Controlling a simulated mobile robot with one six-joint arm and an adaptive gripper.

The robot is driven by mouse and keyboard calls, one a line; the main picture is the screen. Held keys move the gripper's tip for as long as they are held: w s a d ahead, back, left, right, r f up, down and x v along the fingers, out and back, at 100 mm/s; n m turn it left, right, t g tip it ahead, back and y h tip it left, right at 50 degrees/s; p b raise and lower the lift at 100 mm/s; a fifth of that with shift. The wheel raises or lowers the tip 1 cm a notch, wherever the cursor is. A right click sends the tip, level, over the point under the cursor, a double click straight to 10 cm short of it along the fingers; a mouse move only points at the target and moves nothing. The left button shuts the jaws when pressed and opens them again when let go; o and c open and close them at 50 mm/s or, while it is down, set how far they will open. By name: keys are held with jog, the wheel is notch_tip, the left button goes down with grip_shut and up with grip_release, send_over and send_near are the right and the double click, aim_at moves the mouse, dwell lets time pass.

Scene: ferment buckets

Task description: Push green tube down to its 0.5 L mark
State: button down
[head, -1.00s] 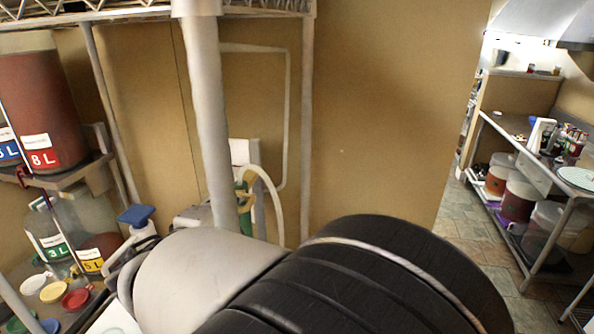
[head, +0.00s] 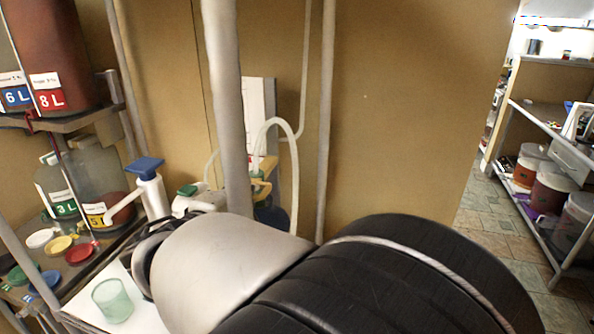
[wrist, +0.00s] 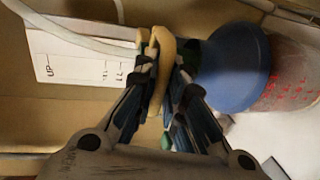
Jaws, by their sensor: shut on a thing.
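In the wrist view my gripper (wrist: 160,85) is shut on a tan, loop-shaped piece (wrist: 161,50), with a pale tube end between the fingers. White tubing (wrist: 75,38) runs from there to the upper left. A white card (wrist: 65,67) with "UP" and scale marks lies behind; I cannot read a 0.5 L mark. Small green parts show beside and below the fingers, but I cannot tell whether they belong to the green tube. In the head view the card (head: 258,110), the arched white tube (head: 292,150) and the tan piece (head: 266,167) stand behind my arm.
In the wrist view a blue-collared vessel (wrist: 232,65) is close on the right. In the head view a white pump bottle (head: 153,190), a clear glass (head: 113,300) and coloured lids (head: 80,253) stand at left. A shelf post (head: 227,110) rises before the card.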

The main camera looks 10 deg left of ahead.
jog(key=c, duration=1.7)
grip_release()
jog(key=shift+o, duration=0.2)
notch_tip(320, 180, up, 10)
jog(key=shift+r, duration=0.1)
